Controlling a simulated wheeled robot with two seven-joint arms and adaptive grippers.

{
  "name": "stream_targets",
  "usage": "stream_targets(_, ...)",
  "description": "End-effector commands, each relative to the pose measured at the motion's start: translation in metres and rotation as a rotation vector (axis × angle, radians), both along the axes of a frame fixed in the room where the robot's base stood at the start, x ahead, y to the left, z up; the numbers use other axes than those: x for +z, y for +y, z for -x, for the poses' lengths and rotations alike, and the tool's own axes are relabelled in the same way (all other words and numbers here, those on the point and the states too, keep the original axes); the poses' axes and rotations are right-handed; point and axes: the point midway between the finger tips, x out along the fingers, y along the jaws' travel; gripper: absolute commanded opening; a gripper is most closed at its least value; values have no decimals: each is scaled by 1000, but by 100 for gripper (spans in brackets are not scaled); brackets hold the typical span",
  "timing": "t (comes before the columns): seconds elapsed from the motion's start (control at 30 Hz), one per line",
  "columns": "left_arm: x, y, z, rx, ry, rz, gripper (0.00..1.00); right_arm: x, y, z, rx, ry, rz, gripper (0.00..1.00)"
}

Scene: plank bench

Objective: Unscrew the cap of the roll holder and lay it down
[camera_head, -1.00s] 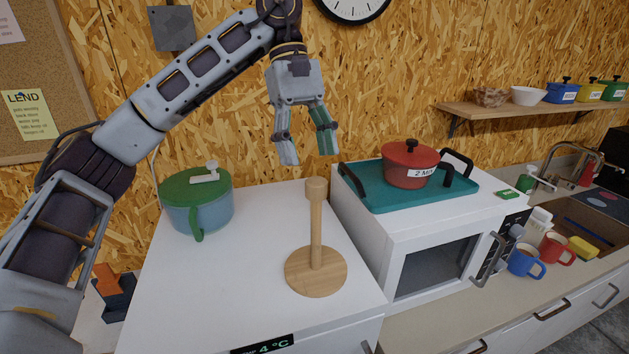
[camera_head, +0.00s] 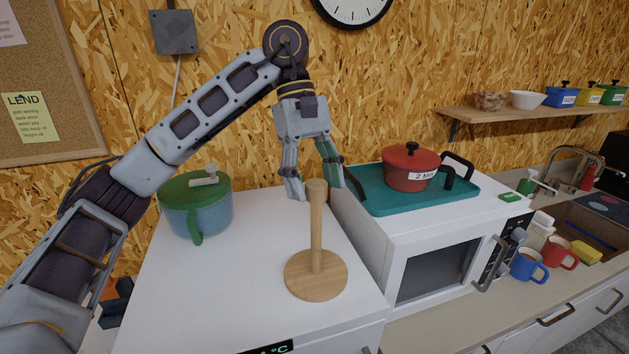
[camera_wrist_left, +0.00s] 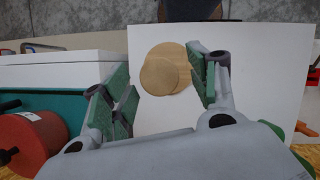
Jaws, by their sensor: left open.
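The wooden roll holder (camera_head: 316,240) stands upright on the white top, with a round base and a post. Its cap (camera_head: 316,186) is the slightly wider piece at the top of the post. My left gripper (camera_head: 318,192) points down at the cap's height, open, with a finger to either side of it in the head view. In the left wrist view, the cap (camera_wrist_left: 160,76) shows as a round disc over the base, between the open fingers and beyond their tips. I cannot tell whether a finger touches it. The right gripper is not in view.
A blue pot with a green lid (camera_head: 196,208) stands left of the holder. To the right, a teal tray (camera_head: 385,202) with a red pot (camera_head: 409,170) sits on a white microwave (camera_head: 430,265). The white top (camera_head: 235,290) is bare around the holder's front and left.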

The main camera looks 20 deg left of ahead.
Motion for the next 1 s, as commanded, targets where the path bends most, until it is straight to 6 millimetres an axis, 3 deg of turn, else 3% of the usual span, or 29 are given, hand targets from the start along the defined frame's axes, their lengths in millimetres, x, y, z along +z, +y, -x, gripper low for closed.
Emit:
stream_targets(0.33,-1,0,0,0,0,0,58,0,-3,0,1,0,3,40)
stream_targets(0.7,-1,0,0,0,0,0,11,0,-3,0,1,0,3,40)
stream_targets(1.0,-2,0,1,55,-2,0,11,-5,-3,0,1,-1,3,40)
